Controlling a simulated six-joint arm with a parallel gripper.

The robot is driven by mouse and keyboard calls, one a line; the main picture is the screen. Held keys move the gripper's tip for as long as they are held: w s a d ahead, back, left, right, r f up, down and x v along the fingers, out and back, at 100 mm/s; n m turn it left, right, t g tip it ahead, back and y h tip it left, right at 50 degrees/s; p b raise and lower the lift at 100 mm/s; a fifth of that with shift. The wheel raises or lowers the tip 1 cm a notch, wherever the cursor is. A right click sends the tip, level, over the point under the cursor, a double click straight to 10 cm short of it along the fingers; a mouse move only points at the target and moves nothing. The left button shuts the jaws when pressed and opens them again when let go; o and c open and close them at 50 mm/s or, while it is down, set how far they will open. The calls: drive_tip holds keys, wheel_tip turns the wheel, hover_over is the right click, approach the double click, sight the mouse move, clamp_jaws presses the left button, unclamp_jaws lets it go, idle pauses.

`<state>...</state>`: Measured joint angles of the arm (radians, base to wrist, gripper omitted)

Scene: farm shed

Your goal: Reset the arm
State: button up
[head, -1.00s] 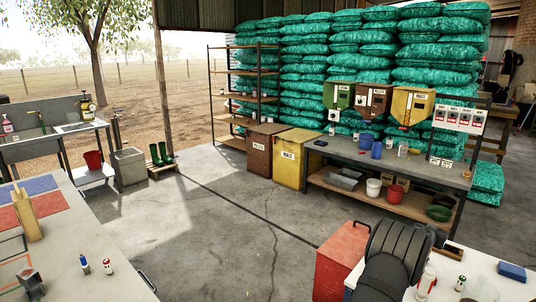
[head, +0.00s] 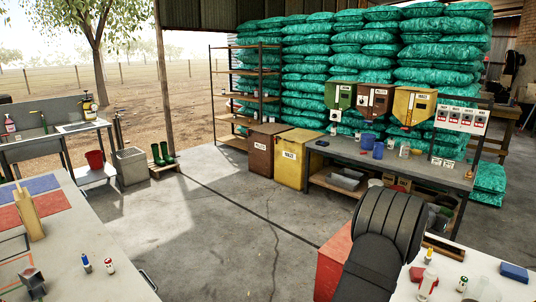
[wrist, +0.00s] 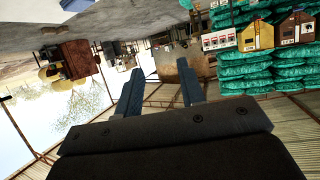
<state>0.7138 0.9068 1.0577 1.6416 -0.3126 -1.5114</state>
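My gripper (wrist: 160,90) shows in the wrist view with its two fingers spread apart and nothing between them. The wrist view is upside down, with the shed roof at the bottom and the floor at the top. In the head view my dark arm rises at the lower right, in front of the red cabinet (head: 332,258) and the right end of the workbench (head: 345,153). The gripper's fingers do not show in the head view.
A white-topped table (head: 450,270) with small bottles and a blue block (head: 513,272) stands at the lower right. Another table (head: 85,245) is at the lower left. Brown and yellow bins (head: 291,158) stand by the workbench. The concrete floor (head: 215,215) between is clear.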

drive_tip(key=s+a+r, duration=0.4)
drive_tip(key=a+r, duration=0.4)
drive_tip(key=a, duration=0.3)
drive_tip(key=shift+s+a+r, duration=0.3)
drive_tip(key=shift+r, duration=0.1)
drive_tip(key=w+d+f, duration=0.5)
drive_tip(key=d+f, duration=0.5)
drive_tip(key=d, duration=0.2)
drive_tip(key=shift+w+d, duration=0.15)
drive_tip(key=shift+d, duration=0.1)
idle(0.4)
